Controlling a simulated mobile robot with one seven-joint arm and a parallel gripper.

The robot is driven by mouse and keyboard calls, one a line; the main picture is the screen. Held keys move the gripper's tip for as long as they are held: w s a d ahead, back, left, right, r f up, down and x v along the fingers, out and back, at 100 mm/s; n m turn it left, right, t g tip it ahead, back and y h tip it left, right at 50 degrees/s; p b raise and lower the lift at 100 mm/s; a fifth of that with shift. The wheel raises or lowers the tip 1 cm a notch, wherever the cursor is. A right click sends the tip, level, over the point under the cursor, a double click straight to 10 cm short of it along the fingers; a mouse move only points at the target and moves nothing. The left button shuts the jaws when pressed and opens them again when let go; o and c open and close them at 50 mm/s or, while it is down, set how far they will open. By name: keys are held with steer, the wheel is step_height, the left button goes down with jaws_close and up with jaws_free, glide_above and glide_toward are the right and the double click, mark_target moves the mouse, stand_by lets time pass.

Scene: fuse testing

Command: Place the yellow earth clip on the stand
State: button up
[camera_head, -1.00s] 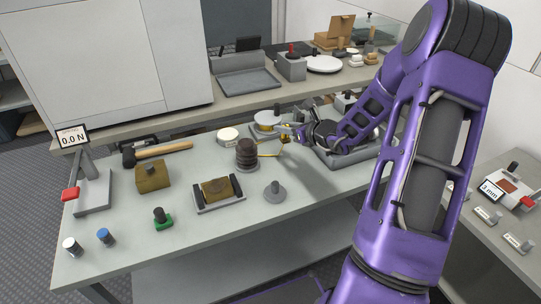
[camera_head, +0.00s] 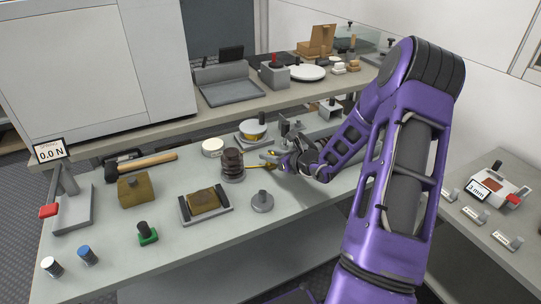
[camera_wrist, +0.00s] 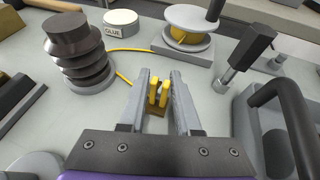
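The yellow earth clip (camera_wrist: 158,94) sits between the fingertips of my gripper (camera_wrist: 160,92) in the wrist view, two prongs pointing away. My gripper (camera_head: 272,160) appears closed on it, beside the dark ribbed insulator (camera_head: 232,163), apart from it. A yellow wire (camera_wrist: 124,79) runs from near the insulator toward the clip. A small grey stand (camera_head: 262,202), with a round base and short post, is on the table, nearer the camera than my gripper. I cannot tell for certain that this is the task's stand.
A spool of yellow wire (camera_head: 252,131) and a glue tin (camera_head: 213,147) stand behind the insulator. A fuse tray (camera_head: 205,204) lies left of the grey stand. In the wrist view, a grey holder with a dark handle (camera_wrist: 284,105) is close on the right.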

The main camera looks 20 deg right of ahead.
steer(key=o, duration=0.3)
steer(key=shift+r, duration=0.3)
steer(key=p+v, duration=0.2)
steer(key=v, duration=1)
steer(key=shift+f, duration=0.1)
